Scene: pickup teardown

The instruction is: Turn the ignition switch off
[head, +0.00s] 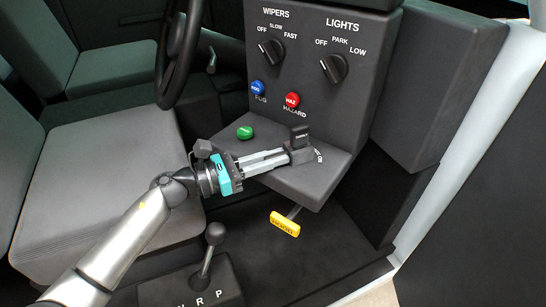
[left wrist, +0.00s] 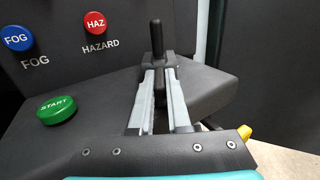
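The ignition switch (head: 299,131) is a small black knob on the sloping lower shelf of the dark console, with a partly hidden white label that reads "ON" to its right. In the left wrist view the knob (left wrist: 157,35) stands as an upright black bar between the fingertips. My left gripper (head: 294,153) reaches in from the left, low over the shelf. Its two grey fingers (left wrist: 158,68) lie on either side of the knob, and the dark tips look closed on it. The lower part of the switch and most of its markings are hidden by the fingers. My right gripper is in neither view.
A green START button (head: 245,132) sits left of the switch. Blue FOG (head: 258,87) and red HAZ (head: 292,99) buttons, a wipers knob (head: 271,52) and a lights knob (head: 334,68) are above. A yellow handle (head: 285,224) hangs below; a gear lever (head: 212,245) stands lower left.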

